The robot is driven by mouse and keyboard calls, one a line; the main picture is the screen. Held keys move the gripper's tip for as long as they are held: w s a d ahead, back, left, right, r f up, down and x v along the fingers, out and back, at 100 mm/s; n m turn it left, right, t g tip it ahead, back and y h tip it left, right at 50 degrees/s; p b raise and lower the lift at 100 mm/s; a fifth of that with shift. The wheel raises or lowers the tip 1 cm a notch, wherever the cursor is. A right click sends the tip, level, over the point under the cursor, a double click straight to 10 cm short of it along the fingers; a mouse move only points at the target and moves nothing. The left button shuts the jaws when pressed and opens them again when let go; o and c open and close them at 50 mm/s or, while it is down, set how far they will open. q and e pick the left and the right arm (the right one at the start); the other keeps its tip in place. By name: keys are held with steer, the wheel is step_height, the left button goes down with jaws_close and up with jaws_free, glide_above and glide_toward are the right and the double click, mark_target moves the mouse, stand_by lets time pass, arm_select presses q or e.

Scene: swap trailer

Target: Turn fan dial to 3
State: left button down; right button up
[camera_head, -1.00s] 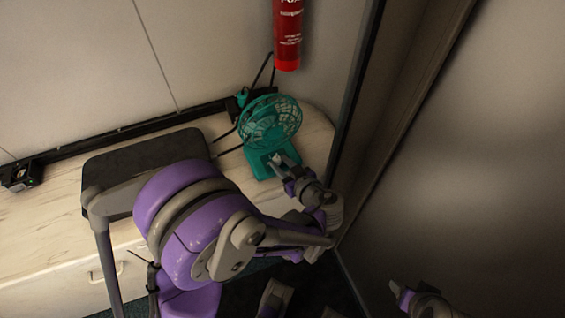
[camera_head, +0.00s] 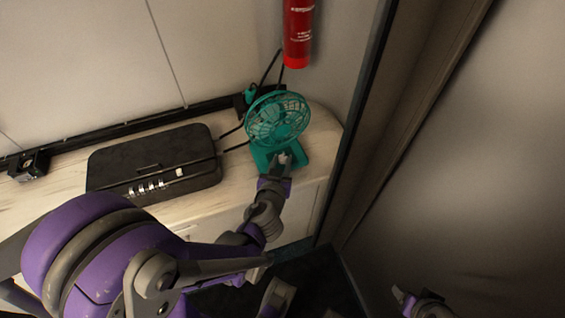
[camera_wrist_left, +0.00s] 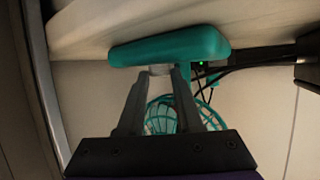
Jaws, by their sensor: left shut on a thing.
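The teal fan (camera_head: 278,118) stands on the wooden counter near its right end. Its round cage sits above a teal base (camera_head: 304,159), which also shows in the left wrist view (camera_wrist_left: 170,47). My left gripper (camera_head: 284,158) is at the front of the base, below the cage. In the left wrist view its fingers (camera_wrist_left: 160,72) are shut on a small pale dial (camera_wrist_left: 160,69) at the base. The dial's numbers are not readable. My right gripper (camera_head: 402,297) shows only partly at the bottom right, empty-looking and too small to judge.
A black box with small dials (camera_head: 155,165) lies on the counter (camera_head: 60,184) left of the fan. A red extinguisher (camera_head: 298,35) hangs on the wall above. A dark-edged wall panel (camera_head: 362,120) stands close on the right. Black cables run behind the fan.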

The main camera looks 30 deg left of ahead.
stand_by(0.5)
arm_select(q)
steer(key=c, duration=0.6)
jaws_free()
steer(key=shift+s+r, duration=0.1)
arm_select(e)
steer(key=shift+r, duration=0.1)
